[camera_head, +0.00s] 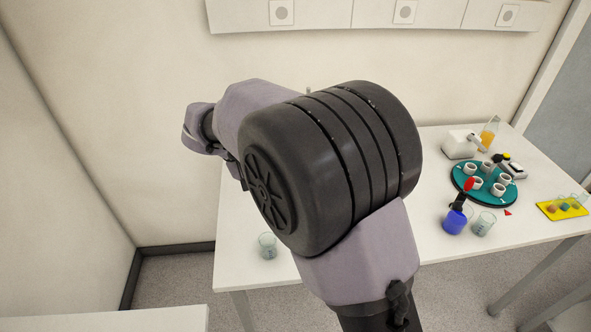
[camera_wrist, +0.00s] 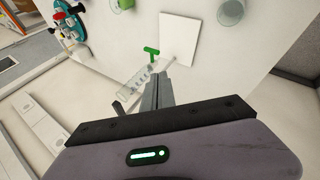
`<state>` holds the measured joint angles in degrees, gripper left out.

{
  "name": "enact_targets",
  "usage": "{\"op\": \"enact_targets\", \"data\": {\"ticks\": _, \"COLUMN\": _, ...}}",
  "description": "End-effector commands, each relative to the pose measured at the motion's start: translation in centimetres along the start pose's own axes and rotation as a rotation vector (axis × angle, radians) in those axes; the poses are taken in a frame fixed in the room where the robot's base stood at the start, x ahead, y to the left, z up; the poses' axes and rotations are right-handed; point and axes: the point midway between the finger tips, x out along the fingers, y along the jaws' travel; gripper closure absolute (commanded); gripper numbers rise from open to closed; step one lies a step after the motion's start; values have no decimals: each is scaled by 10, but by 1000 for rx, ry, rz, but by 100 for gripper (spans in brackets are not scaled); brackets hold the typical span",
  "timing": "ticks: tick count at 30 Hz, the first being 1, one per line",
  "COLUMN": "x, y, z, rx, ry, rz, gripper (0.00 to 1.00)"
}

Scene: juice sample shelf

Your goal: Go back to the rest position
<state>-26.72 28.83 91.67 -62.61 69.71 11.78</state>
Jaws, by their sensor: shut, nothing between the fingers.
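My gripper (camera_wrist: 158,92) shows in the wrist view with its two grey fingers together and nothing between them. The fingertips point over the white table, near a clear tube-like item (camera_wrist: 134,86) and a small green T-shaped piece (camera_wrist: 152,51); I cannot tell whether they touch anything. In the camera_head view my large arm joint fills the middle and my forearm reaches back to the left. The gripper's fingers are hidden there.
The white table (camera_head: 440,260) carries a teal round tray (camera_head: 457,185) with several white cups, a blue container (camera_head: 454,223), a yellow tray (camera_head: 572,211) and a juice jug (camera_head: 489,133) at right. A glass beaker (camera_head: 267,246) stands near the front left edge. Wall cabinets (camera_head: 375,14) hang above.

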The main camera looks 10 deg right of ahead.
Motion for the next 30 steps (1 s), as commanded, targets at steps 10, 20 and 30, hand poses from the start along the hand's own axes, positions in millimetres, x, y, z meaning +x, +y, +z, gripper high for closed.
{"op": "enact_targets", "data": {"ticks": 10, "x": -20, "y": -4, "z": 8, "rx": 24, "ry": -6, "rz": -19, "gripper": 100}}
{"op": "enact_targets", "data": {"ticks": 20, "x": -47, "y": 15, "z": 233, "rx": 571, "ry": -16, "rz": -491, "gripper": 100}}
{"op": "enact_targets", "data": {"ticks": 30, "x": -53, "y": -29, "z": 305, "rx": 846, "ry": 91, "rz": -678, "gripper": 100}}
